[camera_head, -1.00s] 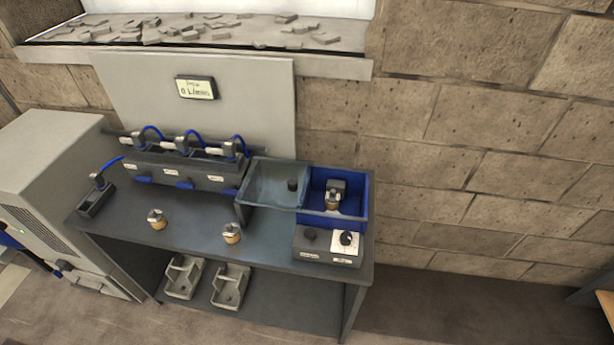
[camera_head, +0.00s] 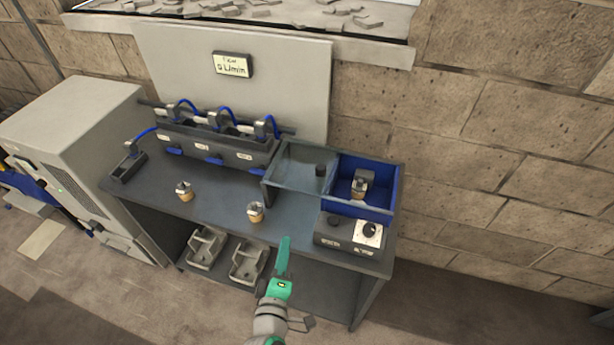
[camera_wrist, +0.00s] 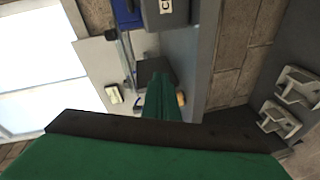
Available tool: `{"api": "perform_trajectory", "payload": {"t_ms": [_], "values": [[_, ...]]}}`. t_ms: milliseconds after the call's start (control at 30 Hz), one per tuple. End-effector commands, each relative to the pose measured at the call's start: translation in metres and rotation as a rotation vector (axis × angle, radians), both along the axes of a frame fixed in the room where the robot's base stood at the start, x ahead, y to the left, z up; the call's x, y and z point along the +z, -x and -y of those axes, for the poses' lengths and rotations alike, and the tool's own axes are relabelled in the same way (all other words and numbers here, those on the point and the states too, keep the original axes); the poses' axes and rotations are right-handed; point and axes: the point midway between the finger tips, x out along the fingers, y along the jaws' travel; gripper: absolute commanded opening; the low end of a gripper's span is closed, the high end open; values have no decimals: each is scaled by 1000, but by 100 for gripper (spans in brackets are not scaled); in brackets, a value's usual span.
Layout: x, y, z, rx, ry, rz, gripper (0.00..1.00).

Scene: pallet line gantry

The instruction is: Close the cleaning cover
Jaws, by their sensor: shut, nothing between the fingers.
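A blue box (camera_head: 396,188) stands at the right end of the dark bench. A dark knob-like piece (camera_head: 320,170) stands at the panel's right side. A small metal and tan part (camera_head: 360,184) is in the open half. My gripper (camera_head: 284,243) is shut and empty, in front of the bench's front edge, below and left of the box, apart from it. Its green fingers (camera_wrist: 162,95) also show in the wrist view; the cover cannot be made out there.
A control box (camera_head: 348,235) with two knobs sits in front of the blue box. Two metal and tan parts (camera_head: 184,191) (camera_head: 255,212) stand on the bench. A dark manifold (camera_head: 218,148) with blue hoses is behind. Grey trays (camera_head: 205,247) lie on the lower shelf.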

Motion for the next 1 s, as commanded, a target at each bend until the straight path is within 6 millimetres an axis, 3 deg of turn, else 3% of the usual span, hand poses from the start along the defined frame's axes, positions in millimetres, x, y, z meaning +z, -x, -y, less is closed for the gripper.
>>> {"api": "perform_trajectory", "payload": {"t_ms": [33, 200, 400, 667, 1000], "values": [[17, -16, -4, -16, 52, 23, 0], [59, -49, -8, -93, 204, 60, 0], [89, -66, -11, -154, 292, 80, 0], [95, -84, -5, -172, 311, 83, 0], [96, -143, 13, -171, 309, 83, 0]]}}
